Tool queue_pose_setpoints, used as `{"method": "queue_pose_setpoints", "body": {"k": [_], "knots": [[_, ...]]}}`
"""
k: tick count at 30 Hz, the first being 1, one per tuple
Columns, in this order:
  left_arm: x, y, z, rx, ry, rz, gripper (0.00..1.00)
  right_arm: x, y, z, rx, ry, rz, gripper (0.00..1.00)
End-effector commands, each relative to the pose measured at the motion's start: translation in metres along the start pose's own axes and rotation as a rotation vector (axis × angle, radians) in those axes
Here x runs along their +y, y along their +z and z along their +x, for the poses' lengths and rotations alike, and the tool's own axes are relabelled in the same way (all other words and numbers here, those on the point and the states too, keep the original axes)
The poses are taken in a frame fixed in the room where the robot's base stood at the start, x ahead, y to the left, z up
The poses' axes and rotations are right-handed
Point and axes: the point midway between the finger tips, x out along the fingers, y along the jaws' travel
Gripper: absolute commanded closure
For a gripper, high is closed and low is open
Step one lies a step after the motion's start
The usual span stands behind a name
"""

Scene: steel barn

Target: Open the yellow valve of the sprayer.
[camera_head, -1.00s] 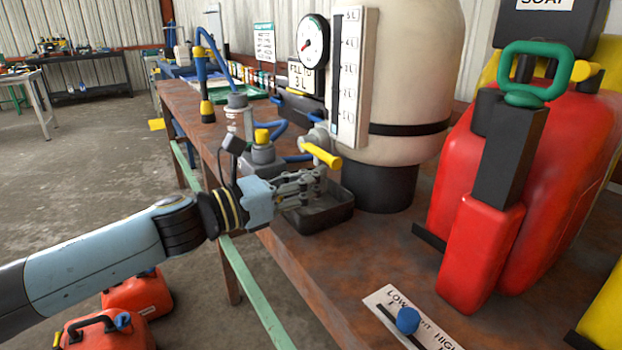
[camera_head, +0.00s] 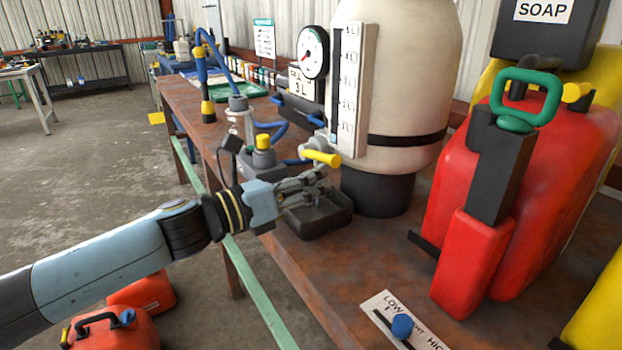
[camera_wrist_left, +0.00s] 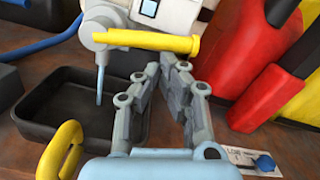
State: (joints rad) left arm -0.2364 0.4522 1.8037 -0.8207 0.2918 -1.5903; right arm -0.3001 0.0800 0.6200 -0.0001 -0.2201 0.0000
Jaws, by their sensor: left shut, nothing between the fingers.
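The yellow valve lever (camera_head: 322,158) sticks out low on the front of the cream sprayer tank (camera_head: 400,75). In the left wrist view the lever (camera_wrist_left: 150,42) lies nearly level across the picture, just beyond my fingertips. My left gripper (camera_head: 321,174) is shut and empty, just below the lever's free end; it also shows in the left wrist view (camera_wrist_left: 168,66). I cannot tell whether the fingertips touch the lever. A thin bluish strand (camera_wrist_left: 99,85) hangs below the grey valve body towards the tray; I cannot tell whether it is liquid or a spout. My right gripper is not in view.
A dark tray (camera_head: 347,217) stands under the valve, close below my gripper. A grey pump with a yellow cap (camera_head: 263,142) is to its left. A low/high slider plate (camera_head: 378,303) lies at the bench's front.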

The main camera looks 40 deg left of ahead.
Motion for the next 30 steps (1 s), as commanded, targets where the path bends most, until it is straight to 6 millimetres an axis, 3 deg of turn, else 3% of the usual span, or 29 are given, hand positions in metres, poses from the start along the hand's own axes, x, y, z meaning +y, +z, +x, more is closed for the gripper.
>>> {"method": "queue_pose_setpoints", "body": {"k": [1, 15, 30], "knots": [[-0.003, 0.008, 0.001, -0.001, 0.002, -0.041, 1.00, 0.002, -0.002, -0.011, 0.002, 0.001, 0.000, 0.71], [-0.011, 0.040, 0.002, 0.000, 0.024, -0.489, 1.00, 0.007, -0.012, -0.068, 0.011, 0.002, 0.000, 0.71], [-0.003, 0.072, 0.004, 0.000, 0.049, -0.957, 1.00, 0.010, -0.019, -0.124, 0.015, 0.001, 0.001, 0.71]]}}
